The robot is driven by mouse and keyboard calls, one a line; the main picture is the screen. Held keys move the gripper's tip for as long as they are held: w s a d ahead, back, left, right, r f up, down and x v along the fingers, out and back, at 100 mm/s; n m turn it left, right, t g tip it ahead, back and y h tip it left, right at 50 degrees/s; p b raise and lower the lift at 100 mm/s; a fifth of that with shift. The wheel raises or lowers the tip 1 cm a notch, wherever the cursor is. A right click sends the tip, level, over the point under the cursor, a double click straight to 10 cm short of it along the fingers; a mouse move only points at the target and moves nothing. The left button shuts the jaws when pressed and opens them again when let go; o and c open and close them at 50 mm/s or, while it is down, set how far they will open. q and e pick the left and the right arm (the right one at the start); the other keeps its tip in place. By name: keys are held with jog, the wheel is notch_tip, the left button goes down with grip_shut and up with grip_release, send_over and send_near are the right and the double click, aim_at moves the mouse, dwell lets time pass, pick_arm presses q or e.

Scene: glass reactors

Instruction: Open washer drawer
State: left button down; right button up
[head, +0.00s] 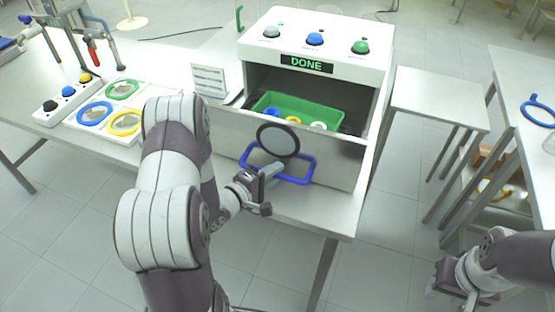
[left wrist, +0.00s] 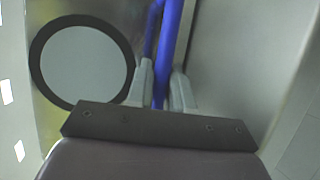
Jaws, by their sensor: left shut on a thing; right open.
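The washer (head: 330,45) is a white box with a "DONE" display and three buttons on top. Its drawer (head: 335,160) is pulled out toward me, with a round dark-rimmed window in its metal front. A green bin (head: 325,112) with several small rings sits inside the drawer. The blue drawer handle (head: 312,165) sticks out from the front; its bar also shows in the left wrist view (left wrist: 163,50). My left gripper (head: 262,178) is shut on the handle, with the bar between its two fingers (left wrist: 162,92). My right gripper (head: 455,280) is open at the lower right, away from the washer.
On the left table, a tray (head: 103,113) holds green, blue and yellow rings beside a button box (head: 68,98). A white side table (head: 437,97) stands right of the washer. Another table at the far right carries a blue ring (head: 538,110).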

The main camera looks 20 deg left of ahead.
pick_arm(q)
jog(key=shift+s+d+p, duration=0.1)
jog(key=shift+s+p, duration=0.25)
jog(key=shift+s, duration=1.3)
jog(key=c, duration=1.1)
grip_release()
jog(key=v, duration=1.2)
jog(key=shift+s, duration=0.3)
